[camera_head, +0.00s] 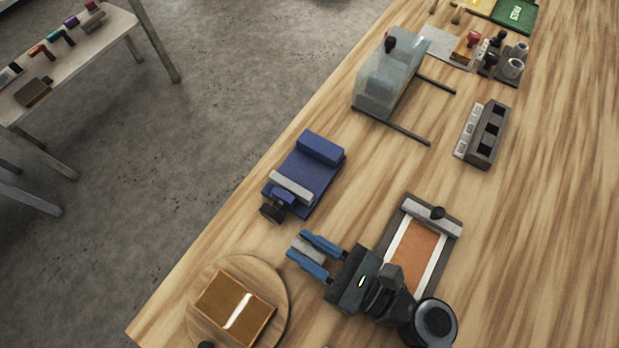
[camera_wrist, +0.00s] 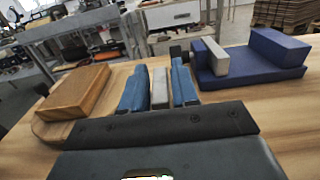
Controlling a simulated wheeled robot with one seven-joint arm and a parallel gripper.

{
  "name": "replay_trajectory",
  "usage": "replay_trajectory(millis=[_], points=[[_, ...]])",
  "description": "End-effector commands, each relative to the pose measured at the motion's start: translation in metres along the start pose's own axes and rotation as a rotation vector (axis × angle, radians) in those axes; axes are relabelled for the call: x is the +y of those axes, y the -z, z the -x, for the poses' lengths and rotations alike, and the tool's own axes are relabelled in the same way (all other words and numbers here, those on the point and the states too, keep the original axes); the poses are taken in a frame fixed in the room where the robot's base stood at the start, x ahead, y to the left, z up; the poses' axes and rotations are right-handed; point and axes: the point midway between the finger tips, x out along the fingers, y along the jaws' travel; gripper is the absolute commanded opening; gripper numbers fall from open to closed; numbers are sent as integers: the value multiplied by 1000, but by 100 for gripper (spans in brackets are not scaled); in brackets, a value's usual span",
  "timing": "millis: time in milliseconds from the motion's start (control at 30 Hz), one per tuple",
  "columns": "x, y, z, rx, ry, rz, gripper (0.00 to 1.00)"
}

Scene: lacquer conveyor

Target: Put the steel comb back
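My gripper (camera_head: 309,251) has its two blue fingers on either side of a small grey metal block, which I take to be the steel comb (camera_head: 308,248). The gripper is over the wooden table, between the blue clamp-like block (camera_head: 312,166) and the round board (camera_head: 276,281). A dark slotted rack (camera_head: 488,137) with pale labels stands farther off to the right.
A brown block (camera_head: 222,296) lies on the round board. A framed orange panel (camera_head: 418,252) lies beside my arm. A clear-covered box (camera_head: 385,82) with two dark rods stands farther back. Stamps and cups (camera_head: 514,66) stand at the far end. Bare wood lies right of the rack.

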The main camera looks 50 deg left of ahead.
Motion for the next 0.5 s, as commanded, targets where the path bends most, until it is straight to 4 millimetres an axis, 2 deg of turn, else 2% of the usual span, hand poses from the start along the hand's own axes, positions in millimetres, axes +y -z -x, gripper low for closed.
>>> replay_trajectory(millis=[33, 167, 500], points=[[2, 11, 1, 17, 1, -5, 34], [2, 12, 1, 18, 1, -4, 46], [3, 10, 1, 19, -1, -4, 46]])
